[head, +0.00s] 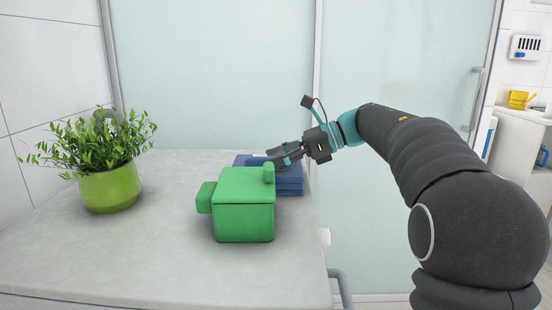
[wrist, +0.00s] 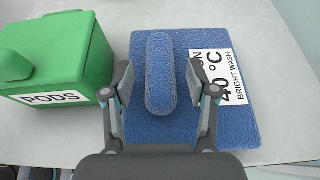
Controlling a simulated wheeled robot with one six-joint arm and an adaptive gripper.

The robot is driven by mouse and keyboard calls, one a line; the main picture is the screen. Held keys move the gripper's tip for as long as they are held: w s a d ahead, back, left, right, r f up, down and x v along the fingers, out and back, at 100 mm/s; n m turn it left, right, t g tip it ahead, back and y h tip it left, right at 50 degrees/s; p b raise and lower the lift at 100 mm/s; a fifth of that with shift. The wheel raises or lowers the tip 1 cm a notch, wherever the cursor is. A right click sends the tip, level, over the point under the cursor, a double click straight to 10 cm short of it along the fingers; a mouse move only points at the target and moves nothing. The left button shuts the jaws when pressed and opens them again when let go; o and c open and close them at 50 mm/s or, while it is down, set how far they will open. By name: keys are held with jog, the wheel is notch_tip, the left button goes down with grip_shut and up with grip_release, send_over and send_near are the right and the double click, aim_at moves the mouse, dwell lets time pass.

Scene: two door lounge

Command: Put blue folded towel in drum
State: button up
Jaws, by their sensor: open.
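The blue folded towel (head: 288,184) lies on the grey counter behind the green box in the head view, partly hidden by it. In the wrist view the towel (wrist: 183,127) shows a raised blue roll (wrist: 160,72) on top and a white label reading "40 °C BRIGHT WASH". My gripper (head: 280,157) is over the towel. In the wrist view my gripper (wrist: 162,82) is open, its fingers on either side of the roll, with nothing clearly held. I cannot tell whether the fingers touch the towel. No drum is clearly in view.
The green box (head: 244,217), labelled "PODS", stands close beside the towel. A potted plant (head: 109,188) stands at the left of the counter (head: 160,255). Frosted glass panels (head: 215,70) rise behind. A yellow container (head: 518,99) sits on a white surface at far right.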

jog(key=v, duration=1.2)
